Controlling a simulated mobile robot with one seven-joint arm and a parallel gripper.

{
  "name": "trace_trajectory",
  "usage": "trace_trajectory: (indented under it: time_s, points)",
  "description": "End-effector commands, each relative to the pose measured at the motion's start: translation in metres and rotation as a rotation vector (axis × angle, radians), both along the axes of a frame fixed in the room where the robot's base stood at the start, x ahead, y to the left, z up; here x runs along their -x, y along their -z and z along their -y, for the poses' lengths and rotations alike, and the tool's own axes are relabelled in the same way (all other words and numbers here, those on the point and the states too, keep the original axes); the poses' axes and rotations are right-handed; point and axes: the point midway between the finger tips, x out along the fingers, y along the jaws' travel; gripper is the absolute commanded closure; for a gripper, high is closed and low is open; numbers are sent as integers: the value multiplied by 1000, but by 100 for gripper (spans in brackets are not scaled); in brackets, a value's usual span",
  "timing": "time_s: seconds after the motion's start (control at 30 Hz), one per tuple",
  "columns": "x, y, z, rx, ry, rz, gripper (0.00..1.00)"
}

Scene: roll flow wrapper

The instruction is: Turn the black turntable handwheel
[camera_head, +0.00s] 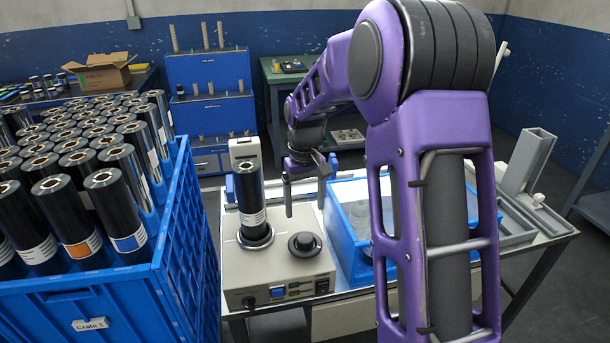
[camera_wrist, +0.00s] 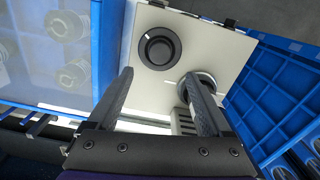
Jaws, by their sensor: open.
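The black turntable handwheel (camera_head: 304,243) is a round knob with a raised hub on the right of the beige machine's top (camera_head: 275,264). In the wrist view the handwheel (camera_wrist: 158,49) lies beyond my fingertips, roughly centred between them. My gripper (camera_head: 305,205) points down above the machine, fingers apart and empty. In the wrist view my gripper (camera_wrist: 158,78) shows no contact with the handwheel. A dark roll (camera_head: 250,200) stands upright on the turntable (camera_head: 256,239), left of the handwheel. In the wrist view, my right finger partly hides the turntable area.
A blue crate (camera_head: 120,294) full of upright dark rolls stands left of the machine. A blue-rimmed bin (camera_head: 344,243) stands close on its right. My arm hides part of the bench at right.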

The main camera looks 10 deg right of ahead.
Motion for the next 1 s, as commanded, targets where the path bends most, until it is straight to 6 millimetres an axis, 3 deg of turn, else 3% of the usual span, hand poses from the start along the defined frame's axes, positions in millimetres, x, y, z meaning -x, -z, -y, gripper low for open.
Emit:
trace_trajectory:
  time_s: [0.03,0.2,0.4,0.87,1.0]
  points:
    - [-1,-15,0,0,0,5,16]
    - [-1,-50,0,1,-1,3,16]
    - [0,-72,0,1,-1,2,16]
    - [1,-77,0,1,-3,-2,16]
    - [9,-80,2,6,-26,-24,16]
